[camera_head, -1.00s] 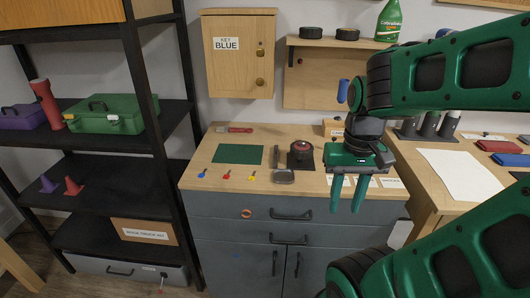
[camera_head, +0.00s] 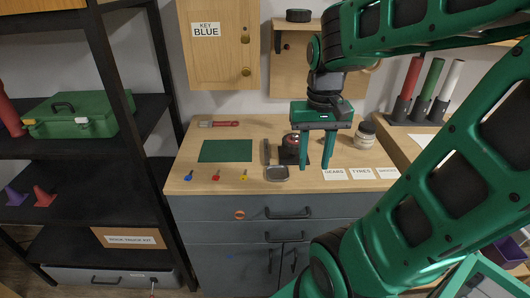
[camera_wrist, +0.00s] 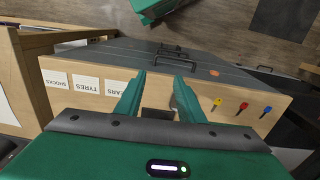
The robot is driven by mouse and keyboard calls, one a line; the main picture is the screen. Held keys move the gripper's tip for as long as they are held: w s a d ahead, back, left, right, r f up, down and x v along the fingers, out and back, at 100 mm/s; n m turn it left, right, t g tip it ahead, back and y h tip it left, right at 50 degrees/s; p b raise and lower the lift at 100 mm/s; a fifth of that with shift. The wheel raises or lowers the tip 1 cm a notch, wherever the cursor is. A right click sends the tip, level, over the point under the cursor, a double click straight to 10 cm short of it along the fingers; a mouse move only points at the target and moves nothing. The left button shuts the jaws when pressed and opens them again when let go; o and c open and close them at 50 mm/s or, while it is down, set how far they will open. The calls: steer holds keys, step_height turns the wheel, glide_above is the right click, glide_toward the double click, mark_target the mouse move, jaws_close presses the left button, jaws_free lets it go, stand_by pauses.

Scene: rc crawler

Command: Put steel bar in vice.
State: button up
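My gripper (camera_head: 316,166) is open with its fingers pointing down, over the front part of the wooden worktop, with nothing seen between them. In the wrist view its fingers (camera_wrist: 160,80) are spread apart above the worktop's front edge. A narrow grey upright or lying piece (camera_head: 265,152), possibly the steel bar, is left of my gripper, beside a small grey tray (camera_head: 277,174). A dark device with a red part (camera_head: 290,147) stands just left of my fingers, partly hidden by them. I cannot pick out a vice for certain.
A green mat (camera_head: 226,150), a red-handled tool (camera_head: 222,123) and blue, red and yellow keys (camera_head: 216,177) lie on the worktop's left. A jar (camera_head: 364,135) and paper labels (camera_head: 362,173) are on the right. A wall cabinet (camera_head: 218,45) hangs behind; a dark shelf (camera_head: 150,150) stands left.

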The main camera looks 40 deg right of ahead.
steer(key=w, duration=1.8)
glide_above(267, 159)
steer(key=f, duration=0.5)
steer(key=shift+w+d+f, duration=0.1)
steer(key=shift+w+d, duration=0.05)
steer(key=shift+d, duration=0.15)
steer(key=shift+a+f, duration=0.2)
steer(key=shift+f, duration=1.25)
steer(key=shift+a+f, duration=0.15)
steer(key=shift+f, duration=1.25)
jaws_close()
